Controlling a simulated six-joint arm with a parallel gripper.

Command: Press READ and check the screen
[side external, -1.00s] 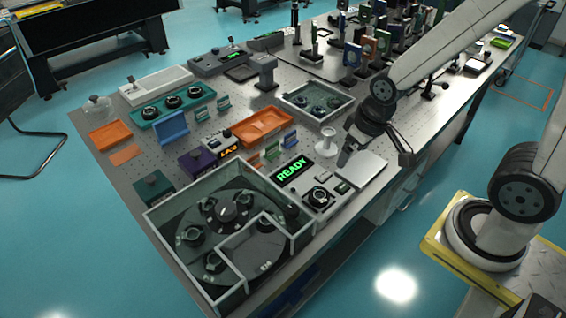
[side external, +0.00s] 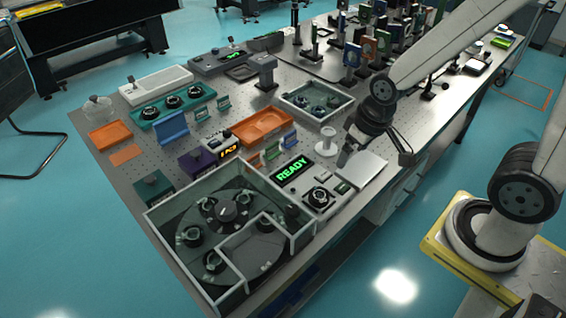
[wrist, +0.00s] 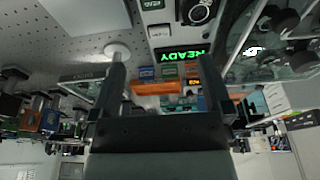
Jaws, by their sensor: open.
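The screen (side external: 293,174) is lit and shows READY in green letters; it also shows in the wrist view (wrist: 180,54). It sits on a grey control unit (side external: 307,201) with a ring-shaped part (side external: 320,197) and small buttons (side external: 341,187). Two buttons also show in the wrist view, one beside the screen (wrist: 160,31). Their labels are too small to read, so I cannot tell which is READ.
A glass-walled enclosure (side external: 180,212) with a round turntable stands left of the unit. A white spool-like post (side external: 326,140) and a pale flat plate (side external: 362,168) are close to my gripper. An orange tray (side external: 262,126) and small coloured holders lie beyond. Optics crowd the far end.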

